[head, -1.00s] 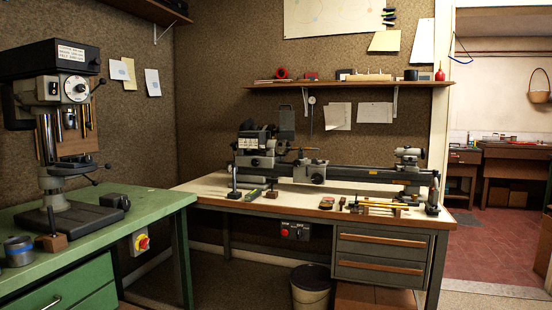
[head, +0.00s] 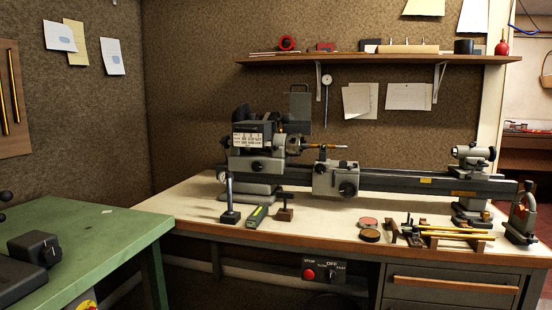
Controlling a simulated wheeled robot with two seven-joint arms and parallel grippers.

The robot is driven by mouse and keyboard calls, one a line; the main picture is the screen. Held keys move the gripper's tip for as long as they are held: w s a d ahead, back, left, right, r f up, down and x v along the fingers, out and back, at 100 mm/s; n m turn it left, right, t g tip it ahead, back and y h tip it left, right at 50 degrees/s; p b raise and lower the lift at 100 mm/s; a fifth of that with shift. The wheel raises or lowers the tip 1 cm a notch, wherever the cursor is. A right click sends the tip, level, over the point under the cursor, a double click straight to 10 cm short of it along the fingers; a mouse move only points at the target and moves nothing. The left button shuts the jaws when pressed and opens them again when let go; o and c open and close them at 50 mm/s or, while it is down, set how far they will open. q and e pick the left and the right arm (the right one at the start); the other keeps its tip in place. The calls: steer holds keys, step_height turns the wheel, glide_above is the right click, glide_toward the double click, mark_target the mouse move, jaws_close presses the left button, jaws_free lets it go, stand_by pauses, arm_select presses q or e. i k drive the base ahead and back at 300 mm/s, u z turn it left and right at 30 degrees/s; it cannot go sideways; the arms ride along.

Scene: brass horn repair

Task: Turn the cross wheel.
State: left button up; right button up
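A small grey lathe stands on the pale-topped workbench (head: 225,210). Its headstock (head: 255,158) is at the left end and its tailstock (head: 472,158) at the right. The carriage (head: 335,178) sits on the dark lathe bed (head: 410,180) right of the headstock. A round dark wheel (head: 348,189) on the carriage's front faces me; it looks like the cross wheel, but its markings are too small to read. Neither of my grippers is in view, and nothing touches the wheel.
A rack with brass rods (head: 450,236), round tins (head: 370,235), a dark stand (head: 230,214) and a green-topped block (head: 256,217) lie along the bench front. A green table (head: 90,235) is at left. A switch box (head: 324,272) hangs below the bench edge.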

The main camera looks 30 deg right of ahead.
mark_target(320, 168)
steer(key=z, duration=0.55)
steer(key=i, duration=1.55)
steer(key=z, duration=1.05)
